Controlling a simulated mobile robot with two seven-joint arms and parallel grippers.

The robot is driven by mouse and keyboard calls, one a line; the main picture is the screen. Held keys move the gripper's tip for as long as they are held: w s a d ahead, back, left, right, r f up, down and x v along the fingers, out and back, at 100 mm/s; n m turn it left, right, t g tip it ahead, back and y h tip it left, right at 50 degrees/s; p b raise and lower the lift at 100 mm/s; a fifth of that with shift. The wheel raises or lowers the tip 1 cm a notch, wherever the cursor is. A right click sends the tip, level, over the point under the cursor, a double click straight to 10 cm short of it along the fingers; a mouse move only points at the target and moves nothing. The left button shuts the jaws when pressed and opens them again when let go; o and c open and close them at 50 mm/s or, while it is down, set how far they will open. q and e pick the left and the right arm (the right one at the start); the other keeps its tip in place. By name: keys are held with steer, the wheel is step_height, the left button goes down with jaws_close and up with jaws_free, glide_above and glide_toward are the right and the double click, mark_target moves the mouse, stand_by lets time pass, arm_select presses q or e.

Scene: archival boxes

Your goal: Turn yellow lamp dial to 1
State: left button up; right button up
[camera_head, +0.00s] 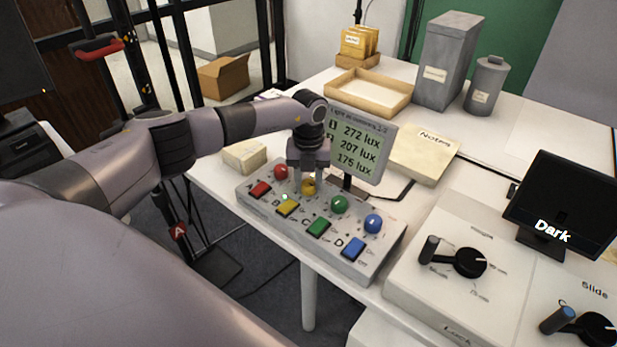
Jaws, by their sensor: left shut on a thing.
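The lamp panel (261,226) is a light grey box on the white table, with red, yellow, green and blue knobs in a row. The yellow dial (309,190) is the second knob and is partly hidden by the fingers. My left gripper (308,183) points down at the panel from above, shut on the yellow dial. The dial's pointer and marks cannot be read. A yellow button (287,207) marked B lies in front of it. The light meter screen (362,143) behind the panel reads 272, 207 and 175 lux. My right gripper is not in view.
The red dial (281,172) and green dial (339,204) sit close on either side. A Notes folder (424,152) and a wooden tray (368,92) lie behind. A white control unit (440,283) with black knobs and a screen reading Dark (563,205) stand at right.

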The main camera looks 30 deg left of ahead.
mark_target(308, 183)
arm_select(q)
steer(key=shift+r, duration=0.1)
steer(key=o, duration=1)
steer(key=shift+r, duration=3.55)
